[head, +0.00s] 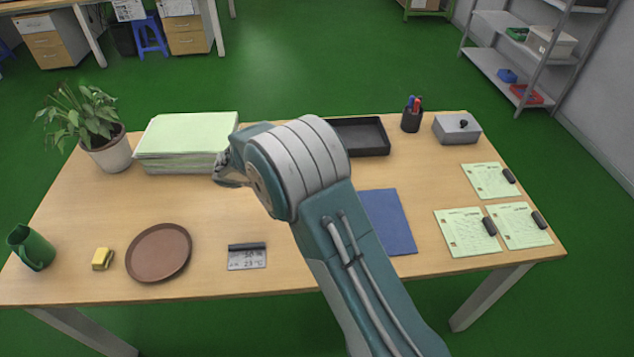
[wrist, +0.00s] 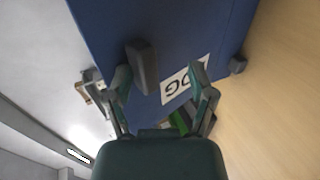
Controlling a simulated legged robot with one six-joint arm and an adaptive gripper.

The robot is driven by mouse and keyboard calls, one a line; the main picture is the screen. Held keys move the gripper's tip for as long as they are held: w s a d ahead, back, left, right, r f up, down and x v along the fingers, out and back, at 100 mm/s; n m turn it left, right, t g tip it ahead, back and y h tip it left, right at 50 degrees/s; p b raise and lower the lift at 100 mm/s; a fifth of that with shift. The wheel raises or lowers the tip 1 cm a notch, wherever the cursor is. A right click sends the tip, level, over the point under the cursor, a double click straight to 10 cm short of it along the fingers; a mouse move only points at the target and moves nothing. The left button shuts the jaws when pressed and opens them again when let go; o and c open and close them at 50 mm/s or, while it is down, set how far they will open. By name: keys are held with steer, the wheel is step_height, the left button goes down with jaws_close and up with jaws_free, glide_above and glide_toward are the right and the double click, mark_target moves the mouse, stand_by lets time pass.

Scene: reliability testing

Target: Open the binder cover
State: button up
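The blue binder (head: 388,222) lies flat on the table in the head view, with my arm covering its left part. In the wrist view its blue surface (wrist: 195,25) fills the upper middle, with a white label (wrist: 185,80) whose letters appear upside down. My gripper (wrist: 162,82) is open there, its two fingers apart in front of the blue surface. A dark block (wrist: 141,66) shows near the left finger and a smaller one (wrist: 238,65) to the right of the right finger. I cannot tell whether a finger touches the cover. The fingers are not clearly visible in the head view.
A paper stack (head: 188,140) and a potted plant (head: 90,130) stand at the back left. A black tray (head: 362,136), pen cup (head: 411,118) and grey box (head: 457,128) stand behind. Notes (head: 468,232) lie right; a brown plate (head: 158,252) and small display (head: 247,258) lie front left.

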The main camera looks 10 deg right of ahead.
steer(key=shift+s+a+f, duration=0.1)
steer(key=shift+a+f, duration=0.5)
steer(key=shift+a, duration=0.25)
jaws_close()
steer(key=shift+d, duration=0.35)
jaws_free()
steer(key=shift+d, duration=0.45)
steer(key=o, duration=0.7)
steer(key=shift+a, duration=0.45)
steer(key=shift+r, duration=0.1)
